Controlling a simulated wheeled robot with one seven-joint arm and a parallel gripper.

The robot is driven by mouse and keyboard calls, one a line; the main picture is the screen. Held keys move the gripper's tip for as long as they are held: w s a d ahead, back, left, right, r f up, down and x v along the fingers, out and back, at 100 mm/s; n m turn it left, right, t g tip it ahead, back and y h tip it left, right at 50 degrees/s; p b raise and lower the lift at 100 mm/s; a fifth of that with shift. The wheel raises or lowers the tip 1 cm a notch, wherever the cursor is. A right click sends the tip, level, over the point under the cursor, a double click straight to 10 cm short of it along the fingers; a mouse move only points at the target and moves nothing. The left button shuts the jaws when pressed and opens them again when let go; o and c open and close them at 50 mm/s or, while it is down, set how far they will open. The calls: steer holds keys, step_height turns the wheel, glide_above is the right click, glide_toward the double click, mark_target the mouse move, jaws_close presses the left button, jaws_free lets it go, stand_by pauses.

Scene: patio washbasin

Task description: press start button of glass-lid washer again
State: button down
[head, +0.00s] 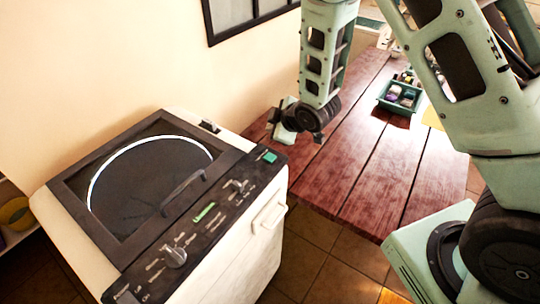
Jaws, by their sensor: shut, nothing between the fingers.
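The glass-lid washer (272,215) is a white top-loader with a dark control panel along its front edge. Its dark-framed glass lid (150,185) is down, with a pale ring visible through it. A green square button (270,157) sits at the panel's right end; I cannot read its label. A lit green strip (204,212) and a knob (175,256) are further left on the panel. My gripper (283,134) is shut and empty. It appears just above and right of the green button in the picture, apart from it; the fingertips are small and partly unclear.
A reddish plank table (370,165) stands right of the washer, under my arm. A green tray (384,101) with small items is on its far part. A dark-framed window (245,15) is on the wall behind. Tiled floor (310,265) shows in front.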

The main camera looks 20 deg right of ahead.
steer(key=shift+f, duration=0.1)
steer(key=b, duration=0.5)
glide_above(273, 159)
step_height(273, 159, down, 8)
steer(key=shift+w+r, duration=0.1)
steer(key=shift+f+b, duration=0.4)
steer(key=shift+b, duration=0.1)
steer(key=shift+f, duration=0.1)
stand_by(1.3)
steer(key=shift+f+b, duration=0.3)
steer(key=shift+b, duration=0.2)
